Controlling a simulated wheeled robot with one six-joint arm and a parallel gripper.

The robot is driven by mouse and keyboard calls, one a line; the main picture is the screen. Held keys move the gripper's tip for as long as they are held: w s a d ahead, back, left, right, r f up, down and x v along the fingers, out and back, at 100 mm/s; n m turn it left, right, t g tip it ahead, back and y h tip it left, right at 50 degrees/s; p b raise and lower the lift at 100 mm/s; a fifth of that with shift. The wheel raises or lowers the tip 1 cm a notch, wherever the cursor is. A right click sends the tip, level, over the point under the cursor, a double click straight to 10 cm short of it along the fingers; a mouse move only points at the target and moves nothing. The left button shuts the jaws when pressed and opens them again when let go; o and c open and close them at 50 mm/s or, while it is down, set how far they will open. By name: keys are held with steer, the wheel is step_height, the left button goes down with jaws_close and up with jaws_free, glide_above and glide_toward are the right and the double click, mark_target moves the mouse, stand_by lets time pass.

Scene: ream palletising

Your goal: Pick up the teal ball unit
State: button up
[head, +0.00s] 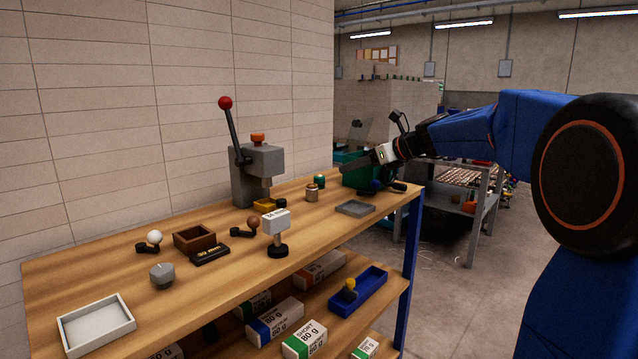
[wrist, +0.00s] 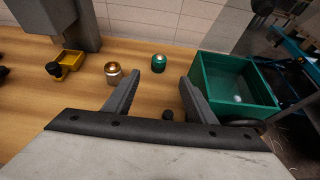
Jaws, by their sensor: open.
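A small dark blue-teal ball (head: 376,185) with black parts beside it sits near the right end of the wooden bench, below my gripper. My gripper (wrist: 160,78) is open and empty, above the bench.
A green bin (wrist: 240,88) stands just right of the fingers. A copper-topped cylinder (wrist: 114,72) is to the left, with a yellow tray (wrist: 70,64) beyond. A grey press (head: 257,172) stands at the back. A shallow grey tray (head: 355,208) lies near the front edge.

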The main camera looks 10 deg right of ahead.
glide_toward(322, 176)
steer(key=x, duration=0.3)
steer(key=shift+w+f, duration=0.25)
steer(key=shift+f, duration=0.1)
steer(key=shift+x, duration=2.9)
steer(key=shift+a+r, duration=0.1)
steer(key=shift+r, duration=0.1)
steer(key=c, duration=1.2)
